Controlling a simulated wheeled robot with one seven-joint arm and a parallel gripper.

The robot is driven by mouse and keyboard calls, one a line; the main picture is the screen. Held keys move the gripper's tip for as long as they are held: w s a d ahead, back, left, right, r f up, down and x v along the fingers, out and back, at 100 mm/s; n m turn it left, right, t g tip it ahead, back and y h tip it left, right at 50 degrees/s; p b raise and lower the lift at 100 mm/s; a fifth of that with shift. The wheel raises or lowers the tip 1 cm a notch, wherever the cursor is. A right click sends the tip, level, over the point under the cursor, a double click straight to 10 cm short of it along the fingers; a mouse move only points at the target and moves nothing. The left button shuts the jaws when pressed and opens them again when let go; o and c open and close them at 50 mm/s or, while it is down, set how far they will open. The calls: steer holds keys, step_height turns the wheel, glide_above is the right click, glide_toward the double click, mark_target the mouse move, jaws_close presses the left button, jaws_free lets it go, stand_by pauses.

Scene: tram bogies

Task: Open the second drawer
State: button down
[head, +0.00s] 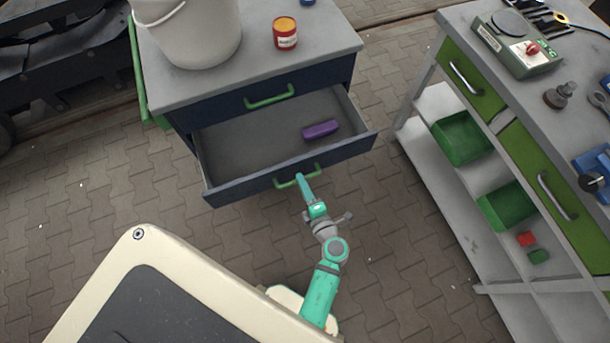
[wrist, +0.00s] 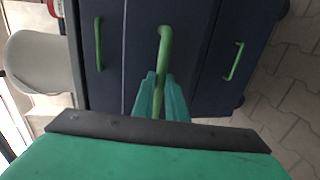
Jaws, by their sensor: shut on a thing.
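The dark blue drawer cabinet (head: 180,121) stands ahead of me with a grey top. Its second drawer (head: 230,190) is pulled well out, and a purple block (head: 320,130) lies inside it. My gripper (head: 302,182) is at the green handle (head: 285,183) on that drawer's front. In the wrist view my gripper's two fingers (wrist: 160,95) are closed around the same green handle (wrist: 165,42). The top drawer, with its own green handle (head: 270,97), is shut. A third handle (wrist: 235,60) shows in the wrist view on the drawer below.
A white bucket (head: 195,35) and a red and yellow can (head: 286,34) stand on the cabinet top. At the right is a grey workbench (head: 450,20) with green drawers, a scale (head: 518,45) and green bins (head: 462,137) below. Paved floor is clear between them.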

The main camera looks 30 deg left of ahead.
steer(key=shift+w+d, duration=0.1)
steer(key=shift+d, duration=0.05)
steer(key=c, duration=1.8)
jaws_free()
steer(key=v, duration=1)
steer(key=shift+s+d, duration=0.2)
steer(key=shift+s, duration=0.1)
steer(key=s+d+r+m+t+h, duration=0.3)
steer(key=s+d+r+m+h, duration=0.2)
steer(key=m, duration=0.9)
steer(key=s+d+r+m+t+h, duration=0.2)
steer(key=s+d+r+m+h, duration=0.4)
steer(key=s+r+m, duration=0.3)
step_height(320, 180, up, 3)
steer(key=m+h, duration=0.1)
steer(key=m, duration=0.4)
steer(key=shift+d+m+t, duration=0.3)
steer(key=shift+t, duration=0.1)
